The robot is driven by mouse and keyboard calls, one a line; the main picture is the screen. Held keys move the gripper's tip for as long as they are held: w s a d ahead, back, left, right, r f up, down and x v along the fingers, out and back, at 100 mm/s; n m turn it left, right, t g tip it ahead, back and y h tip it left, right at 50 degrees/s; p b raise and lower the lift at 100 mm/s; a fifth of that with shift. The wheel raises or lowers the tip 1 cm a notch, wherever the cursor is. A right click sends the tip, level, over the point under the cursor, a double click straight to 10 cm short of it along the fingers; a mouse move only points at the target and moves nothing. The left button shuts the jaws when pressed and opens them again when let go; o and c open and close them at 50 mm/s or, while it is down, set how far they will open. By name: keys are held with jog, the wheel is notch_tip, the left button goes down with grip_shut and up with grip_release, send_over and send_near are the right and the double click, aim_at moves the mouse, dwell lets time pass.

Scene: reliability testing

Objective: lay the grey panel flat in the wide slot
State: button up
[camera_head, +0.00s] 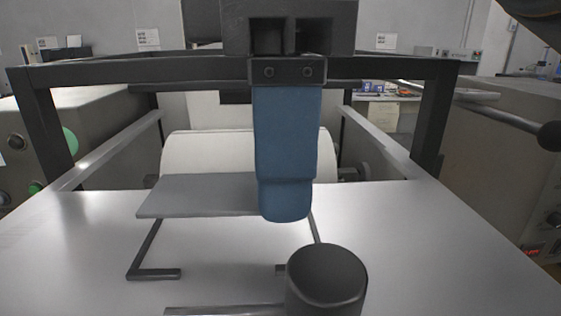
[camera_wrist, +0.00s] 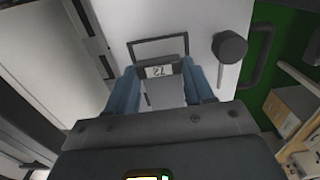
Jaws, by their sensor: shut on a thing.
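The grey panel (camera_head: 195,196) is a thin, flat plate, roughly level in the head view. It reaches left from behind my blue finger, which hides its right part. My gripper (camera_head: 286,212) is shut on the panel and points down. In the wrist view, my gripper (camera_wrist: 160,75) has blue fingers on both sides of a grey piece. Thin dark outline pieces (camera_head: 152,273) on the white surface, below and in front of the panel, look like the slot's edge. I cannot tell the panel's exact height.
A black round knob (camera_head: 326,276) stands at the front, right of the outline. A dark frame (camera_head: 390,69) spans the back, with a white rounded drum (camera_head: 205,154) behind the panel. The white surface (camera_head: 70,245) is clear at left and right.

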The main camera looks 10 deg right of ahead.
jog(key=shift+f, duration=0.9)
jog(key=shift+f, duration=0.6)
jog(key=o, duration=1)
notch_tip(320, 180, up, 13)
jog(key=shift+r, duration=0.15)
